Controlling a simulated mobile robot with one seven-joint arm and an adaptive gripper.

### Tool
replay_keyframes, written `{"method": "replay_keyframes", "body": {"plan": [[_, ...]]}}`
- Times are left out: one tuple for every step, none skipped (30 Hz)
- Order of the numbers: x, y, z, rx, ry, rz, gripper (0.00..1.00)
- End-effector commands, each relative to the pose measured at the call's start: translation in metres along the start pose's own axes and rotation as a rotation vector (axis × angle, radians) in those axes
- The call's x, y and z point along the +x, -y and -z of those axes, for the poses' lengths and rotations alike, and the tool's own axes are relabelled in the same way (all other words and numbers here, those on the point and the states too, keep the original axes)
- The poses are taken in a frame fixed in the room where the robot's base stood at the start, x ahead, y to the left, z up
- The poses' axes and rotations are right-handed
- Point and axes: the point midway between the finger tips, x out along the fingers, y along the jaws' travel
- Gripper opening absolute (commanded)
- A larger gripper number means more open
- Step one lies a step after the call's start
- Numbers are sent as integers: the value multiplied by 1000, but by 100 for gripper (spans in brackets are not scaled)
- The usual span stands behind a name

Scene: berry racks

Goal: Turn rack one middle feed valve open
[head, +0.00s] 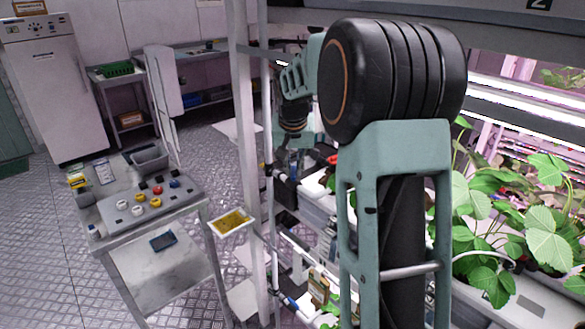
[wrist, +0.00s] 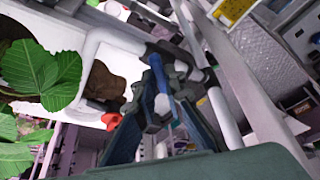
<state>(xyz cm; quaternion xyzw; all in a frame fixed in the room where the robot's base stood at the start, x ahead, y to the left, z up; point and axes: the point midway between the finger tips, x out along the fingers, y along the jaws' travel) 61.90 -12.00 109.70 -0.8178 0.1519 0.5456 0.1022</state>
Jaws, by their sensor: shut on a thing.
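In the wrist view, a blue valve handle (wrist: 157,76) stands at a dark fitting on the white pipe (wrist: 115,38) of the rack. My gripper (wrist: 160,108) reaches up from the bottom of that view, its dark fingers closed around the blue handle. The fingers hide part of the handle and valve body. A red handle (wrist: 110,120) lies just left of the fingers. I cannot read any label that marks which valve is the middle one. In the head view, my arm covers much of the rack and I cannot make out the fingertips clearly.
Strawberry plants (head: 490,230) grow at the right; leaves (wrist: 40,75) hang close at the left in the wrist view. A white rack post (head: 246,150) stands beside my arm, with a yellow card (head: 232,222) near it. A cart (head: 150,205) stands left on open floor.

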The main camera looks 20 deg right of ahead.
Motion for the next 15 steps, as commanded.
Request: {"method": "replay_keyframes", "body": {"plan": [[-1, -2, 0, -36, 1, 16, 0], [-1, -2, 0, -62, 2, 28, 0], [-1, -3, 0, -96, 2, 41, 0], [-1, -3, 0, -123, 1, 52, 0], [-1, -3, 1, -149, 1, 63, 0], [-1, -4, 1, -183, 1, 78, 0], [-1, -4, 1, -208, 1, 88, 0], [-1, -4, 1, -232, 1, 98, 0], [-1, -4, 1, -265, 1, 112, 0], [-1, -4, 1, -288, 2, 122, 0], [-1, -5, 1, -311, 2, 131, 0], [0, -5, 1, -341, 2, 143, 0], [0, -5, 1, -362, 2, 151, 0], [0, -5, 1, -383, 2, 160, 0], [0, -5, 1, -409, 2, 171, 0]]}}
